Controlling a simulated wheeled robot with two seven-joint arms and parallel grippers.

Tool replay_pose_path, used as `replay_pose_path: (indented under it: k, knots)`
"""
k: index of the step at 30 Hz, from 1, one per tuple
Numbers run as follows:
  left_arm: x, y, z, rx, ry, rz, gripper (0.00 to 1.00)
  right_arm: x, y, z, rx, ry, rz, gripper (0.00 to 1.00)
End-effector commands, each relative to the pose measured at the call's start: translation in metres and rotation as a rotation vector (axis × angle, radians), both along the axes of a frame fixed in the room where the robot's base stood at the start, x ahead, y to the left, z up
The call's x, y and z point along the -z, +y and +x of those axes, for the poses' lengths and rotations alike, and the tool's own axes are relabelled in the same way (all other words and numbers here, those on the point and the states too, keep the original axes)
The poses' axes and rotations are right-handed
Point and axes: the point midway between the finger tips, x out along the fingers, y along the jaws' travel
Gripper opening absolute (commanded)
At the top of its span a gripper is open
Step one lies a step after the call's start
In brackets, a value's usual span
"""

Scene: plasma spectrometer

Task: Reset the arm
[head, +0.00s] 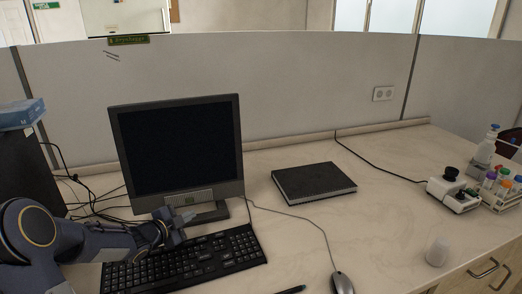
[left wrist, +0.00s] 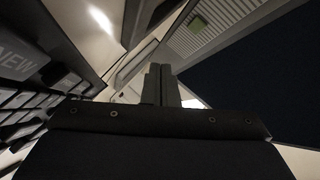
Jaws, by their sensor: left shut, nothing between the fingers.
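My left arm comes in from the left in the head view. My left gripper (head: 183,217) hangs over the back edge of the keyboard, in front of the monitor's base. In the left wrist view its two fingers (left wrist: 160,85) are together with nothing between them. The black keyboard (head: 190,262) lies on the desk below the gripper, and its keys show at the left of the wrist view (left wrist: 25,95). The dark monitor (head: 180,145) stands just behind the gripper.
A black notebook (head: 313,182) lies mid-desk. A white device (head: 453,195), a tube rack (head: 500,195), a bottle (head: 484,150) and a small white cup (head: 436,252) stand at the right. The desk between notebook and cup is clear.

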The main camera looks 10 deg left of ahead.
Motion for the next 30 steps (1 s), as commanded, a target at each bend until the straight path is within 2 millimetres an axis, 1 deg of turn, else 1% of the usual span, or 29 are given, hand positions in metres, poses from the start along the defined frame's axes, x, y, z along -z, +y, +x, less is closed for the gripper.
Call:
replay_pose_path:
  k: [2, 4, 5, 7, 8, 9, 11, 12, 13, 14, 15, 17, 18, 21, 22, 24, 27, 30]
  knots:
    - [-0.007, 0.0, -0.002, -0.019, 0.008, -0.004, 0.0, 0.0, 0.0, 0.0, 0.0, 0.0, 0.0, 0.0]
    - [-0.02, 0.0, -0.007, -0.068, 0.034, -0.016, 0.0, 0.0, 0.0, 0.0, 0.0, 0.0, 0.0, 0.0]
    - [-0.028, 0.0, -0.011, -0.101, 0.052, -0.028, 0.0, 0.0, 0.0, 0.0, 0.0, 0.0, 0.0, 0.0]
    - [-0.049, 0.0, -0.026, -0.2, 0.103, -0.071, 0.0, 0.0, 0.0, 0.0, 0.0, 0.0, 0.0, 0.0]
    - [-0.057, -0.001, -0.036, -0.249, 0.131, -0.097, 0.0, 0.0, 0.0, 0.0, 0.0, 0.0, 0.0, 0.0]
    - [-0.068, -0.003, -0.052, -0.318, 0.172, -0.143, 0.0, 0.0, 0.0, 0.0, 0.0, 0.0, 0.0, 0.0]
    - [-0.08, -0.009, -0.081, -0.418, 0.238, -0.225, 0.0, 0.0, 0.0, 0.0, 0.0, 0.0, 0.0, 0.0]
    - [-0.085, -0.016, -0.102, -0.481, 0.285, -0.287, 0.0, 0.0, 0.0, 0.0, 0.0, 0.0, 0.0, 0.0]
    - [-0.088, -0.021, -0.119, -0.523, 0.322, -0.336, 0.0, 0.0, 0.0, 0.0, 0.0, 0.0, 0.0, 0.0]
    - [-0.09, -0.028, -0.136, -0.563, 0.359, -0.388, 0.0, 0.0, 0.0, 0.0, 0.0, 0.0, 0.0, 0.0]
    - [-0.09, -0.038, -0.16, -0.61, 0.412, -0.459, 0.0, 0.0, 0.0, 0.0, 0.0, 0.0, 0.0, 0.0]
    - [-0.088, -0.057, -0.197, -0.669, 0.498, -0.573, 0.0, 0.0, 0.0, 0.0, 0.0, 0.0, 0.0, 0.0]
    - [-0.084, -0.071, -0.221, -0.698, 0.559, -0.647, 0.0, 0.0, 0.0, 0.0, 0.0, 0.0, 0.0, 0.0]
    - [-0.074, -0.108, -0.276, -0.735, 0.712, -0.809, 0.0, 0.0, 0.0, 0.0, 0.0, 0.0, 0.0, 0.0]
    - [-0.07, -0.118, -0.289, -0.739, 0.756, -0.847, 0.0, 0.0, 0.0, 0.0, 0.0, 0.0, 0.0, 0.0]
    - [-0.065, -0.138, -0.315, -0.74, 0.842, -0.921, 0.0, 0.0, 0.0, 0.0, 0.0, 0.0, 0.0, 0.0]
    - [-0.059, -0.158, -0.34, -0.732, 0.932, -0.985, 0.0, 0.0, 0.0, 0.0, 0.0, 0.0, 0.0, 0.0]
    - [-0.057, -0.167, -0.352, -0.728, 0.977, -1.015, 0.0, 0.0, 0.0, 0.0, 0.0, 0.0, 0.0, 0.0]
